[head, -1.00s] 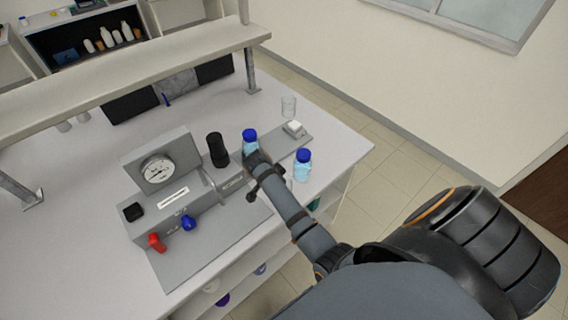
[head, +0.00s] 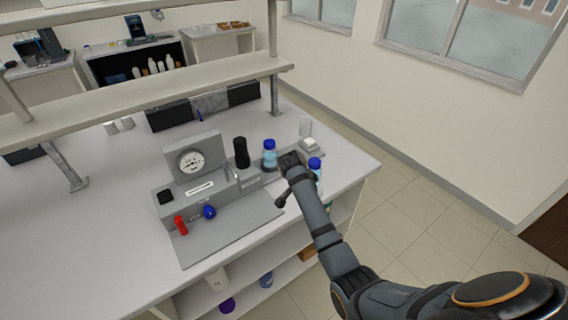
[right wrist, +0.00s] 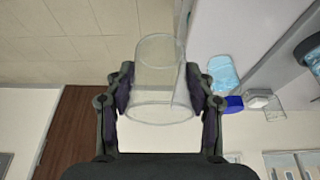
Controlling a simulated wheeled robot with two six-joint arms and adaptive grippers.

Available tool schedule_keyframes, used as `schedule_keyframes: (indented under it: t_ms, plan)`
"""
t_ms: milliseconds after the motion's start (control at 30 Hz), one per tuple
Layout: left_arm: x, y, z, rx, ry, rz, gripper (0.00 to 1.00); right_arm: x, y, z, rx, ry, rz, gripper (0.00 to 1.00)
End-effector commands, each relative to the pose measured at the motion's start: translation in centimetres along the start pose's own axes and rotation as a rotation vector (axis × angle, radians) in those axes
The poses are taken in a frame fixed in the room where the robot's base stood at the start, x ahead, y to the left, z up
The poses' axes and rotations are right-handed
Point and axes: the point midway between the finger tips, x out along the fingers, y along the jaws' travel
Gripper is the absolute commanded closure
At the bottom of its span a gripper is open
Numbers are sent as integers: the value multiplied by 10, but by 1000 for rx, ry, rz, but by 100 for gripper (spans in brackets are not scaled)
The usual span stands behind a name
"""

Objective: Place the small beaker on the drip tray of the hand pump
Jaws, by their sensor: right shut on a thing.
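My right gripper (right wrist: 160,100) is shut on a clear, empty beaker (right wrist: 160,85), which sits between its two fingers in the right wrist view. In the head view my right gripper (head: 288,160) is between two blue-capped bottles, and the held beaker is hidden there. The grey rig (head: 212,192) with a round gauge (head: 190,160) and a black cylinder (head: 241,152) stands to its left. A flat grey plate (head: 235,235) lies in front of the rig; I cannot tell whether this is the drip tray. My left gripper is not in view.
One blue-capped bottle (head: 269,158) stands just left of the gripper, another (head: 315,166) just right. A second clear beaker (head: 305,125) and a small white-topped device (head: 310,146) stand behind. A shelf (head: 150,85) spans the bench's back. The bench's front left is clear.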

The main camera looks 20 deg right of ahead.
Motion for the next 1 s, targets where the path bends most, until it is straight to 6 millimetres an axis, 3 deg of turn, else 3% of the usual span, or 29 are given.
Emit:
schedule_keyframes:
  t_ms: [67,167,400,500,767,1000]
  plan:
    - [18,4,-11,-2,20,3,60,17,0,7,0,0,1,77]
    - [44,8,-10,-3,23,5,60,41,0,17,0,0,1,77]
    - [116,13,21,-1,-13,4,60,108,0,45,0,0,0,77]
    - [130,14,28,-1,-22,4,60,121,0,50,1,0,-1,77]
    - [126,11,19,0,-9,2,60,110,-2,58,-82,-2,-37,77]
    - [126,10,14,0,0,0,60,62,-8,100,-607,-2,-262,77]
